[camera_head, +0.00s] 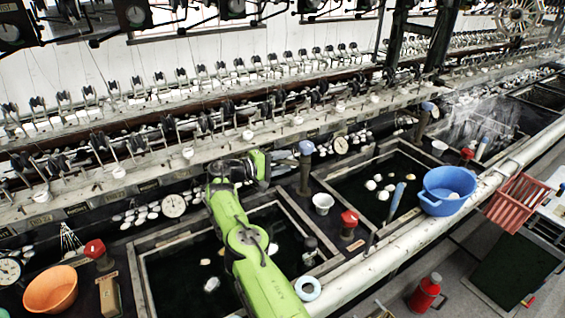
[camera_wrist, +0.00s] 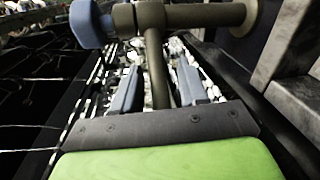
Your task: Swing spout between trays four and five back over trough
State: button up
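The spout's brown pipe (camera_wrist: 155,65) stands upright in the wrist view, with a horizontal pipe (camera_wrist: 195,15) across its top and a blue knob (camera_wrist: 86,24) at the left end. In the head view its blue knob (camera_head: 306,147) and brown post (camera_head: 304,178) stand on the divider between two dark basins. My gripper (camera_wrist: 157,88) is open, one grey-blue finger on each side of the brown pipe, with gaps visible.
A left basin (camera_head: 141,275) and a right basin (camera_head: 325,183) hold dark water with a few pale cocoons. A blue tub (camera_head: 447,190) sits at right, an orange bowl (camera_head: 50,291) at left.

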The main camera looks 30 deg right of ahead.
jog(key=shift+a, duration=0.15)
jog(key=a+r+p, duration=0.1)
jog(key=a, duration=0.6)
